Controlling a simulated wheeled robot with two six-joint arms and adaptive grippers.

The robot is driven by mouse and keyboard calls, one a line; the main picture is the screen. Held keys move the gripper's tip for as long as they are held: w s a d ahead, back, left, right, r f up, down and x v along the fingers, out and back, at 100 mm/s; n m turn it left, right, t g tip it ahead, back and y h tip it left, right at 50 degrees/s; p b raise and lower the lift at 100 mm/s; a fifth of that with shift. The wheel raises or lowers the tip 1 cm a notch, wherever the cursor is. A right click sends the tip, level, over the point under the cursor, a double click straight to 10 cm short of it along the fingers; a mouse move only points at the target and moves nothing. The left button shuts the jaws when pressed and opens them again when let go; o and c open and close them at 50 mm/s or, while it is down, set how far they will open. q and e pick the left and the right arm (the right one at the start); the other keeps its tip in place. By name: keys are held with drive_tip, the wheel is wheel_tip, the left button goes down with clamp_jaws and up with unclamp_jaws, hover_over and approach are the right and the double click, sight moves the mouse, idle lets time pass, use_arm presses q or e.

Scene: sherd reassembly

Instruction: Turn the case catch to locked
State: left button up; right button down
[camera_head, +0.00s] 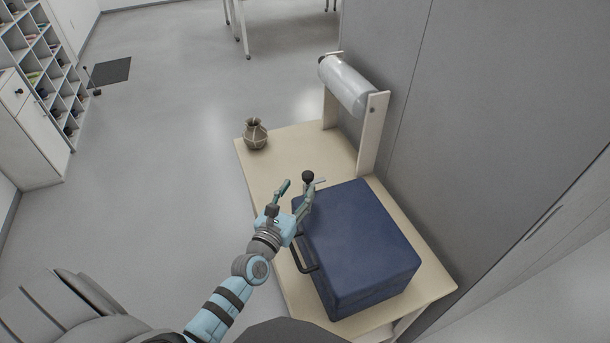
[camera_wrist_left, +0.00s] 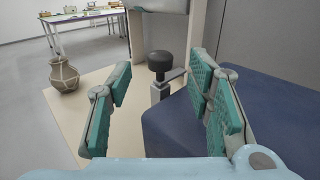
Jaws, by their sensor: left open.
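The blue case (camera_head: 362,235) stands closed on the table, with a dark handle (camera_head: 303,252) on its left side. The case catch (camera_head: 307,175) is at the case's far left corner. It shows as a round black knob with a short grey arm. In the left wrist view the catch knob (camera_wrist_left: 160,62) appears between the fingers and beyond their tips, apart from both. My left gripper (camera_head: 297,189) is open and empty beside the case's far left corner. Whether the catch is locked I cannot tell. My right gripper is not in view.
A jar with pale bands (camera_head: 256,134) stands at the table's (camera_head: 300,146) far left corner. A clear roll (camera_head: 347,84) hangs on a wooden stand (camera_head: 371,135) behind the case. A grey wall rises on the right.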

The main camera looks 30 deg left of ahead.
sight(305, 178)
use_arm(q)
drive_tip(key=w+b, duration=0.1)
drive_tip(key=w, duration=0.5)
drive_tip(key=shift+a+f, duration=0.1)
drive_tip(key=shift+a, duration=0.05)
drive_tip(key=shift+c, duration=0.6)
clamp_jaws()
